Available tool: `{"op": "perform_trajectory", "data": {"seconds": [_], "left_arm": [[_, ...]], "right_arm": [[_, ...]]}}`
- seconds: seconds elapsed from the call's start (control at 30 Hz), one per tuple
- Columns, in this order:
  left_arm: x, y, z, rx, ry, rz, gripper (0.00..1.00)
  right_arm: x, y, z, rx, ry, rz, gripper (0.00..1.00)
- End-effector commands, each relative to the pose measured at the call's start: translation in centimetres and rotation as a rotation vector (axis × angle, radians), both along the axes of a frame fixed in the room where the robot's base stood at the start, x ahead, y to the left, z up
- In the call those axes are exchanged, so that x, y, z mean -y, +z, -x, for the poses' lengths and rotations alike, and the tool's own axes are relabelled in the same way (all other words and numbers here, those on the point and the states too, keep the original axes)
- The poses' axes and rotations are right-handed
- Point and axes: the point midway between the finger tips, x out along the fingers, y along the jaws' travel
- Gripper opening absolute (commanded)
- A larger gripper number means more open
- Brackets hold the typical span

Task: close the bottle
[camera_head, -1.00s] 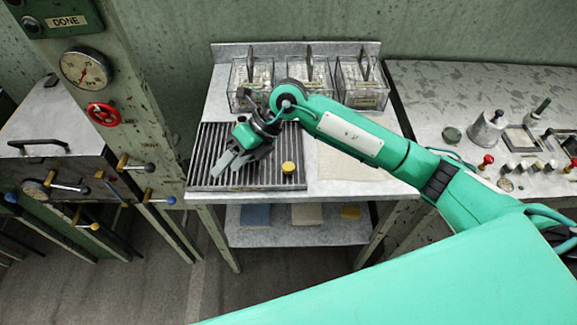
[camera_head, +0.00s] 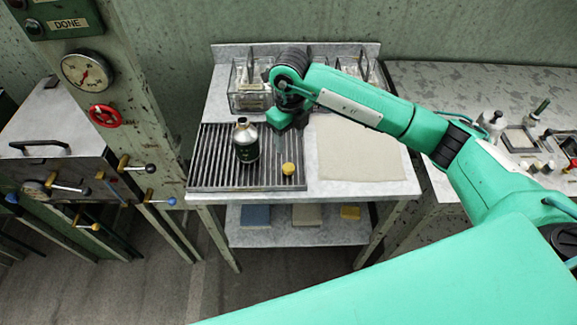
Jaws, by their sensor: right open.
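The bottle (camera_head: 245,142) stands upright on the grey slatted rack (camera_head: 205,170). It is dark with a metallic shoulder, and no yellow cap shows on its neck. A small round yellow cap (camera_head: 288,169) sits on the rack to the right of the bottle, near the front edge. My right gripper (camera_head: 279,148) points down behind the cap and to the right of the bottle, apart from both. It is open and holds nothing that I can see; its fingers are thin and partly hard to make out. My left gripper is out of view.
Clear boxes (camera_head: 250,98) stand along the back of the table, partly hidden by my right arm. A pale cloth (camera_head: 355,150) lies flat to the right of the rack. A side bench (camera_head: 440,90) at the right holds small jars and tools. A gauge post stands at left.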

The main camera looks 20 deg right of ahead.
Motion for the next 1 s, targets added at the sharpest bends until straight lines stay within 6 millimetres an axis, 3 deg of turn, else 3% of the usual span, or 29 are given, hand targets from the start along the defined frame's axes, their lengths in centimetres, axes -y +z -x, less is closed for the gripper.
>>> {"op": "perform_trajectory", "data": {"seconds": [0.3, 0.77, 1.0], "left_arm": [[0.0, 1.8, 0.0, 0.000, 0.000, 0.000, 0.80], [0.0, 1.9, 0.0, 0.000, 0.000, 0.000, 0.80], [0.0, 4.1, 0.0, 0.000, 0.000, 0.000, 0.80]], "right_arm": [[-0.1, -5.6, 0.1, -0.004, 0.001, -0.001, 0.57], [-0.1, -6.7, 0.0, -0.001, 0.001, -0.002, 0.57], [-0.3, -9.1, -0.1, -0.005, -0.001, -0.002, 0.57]]}}
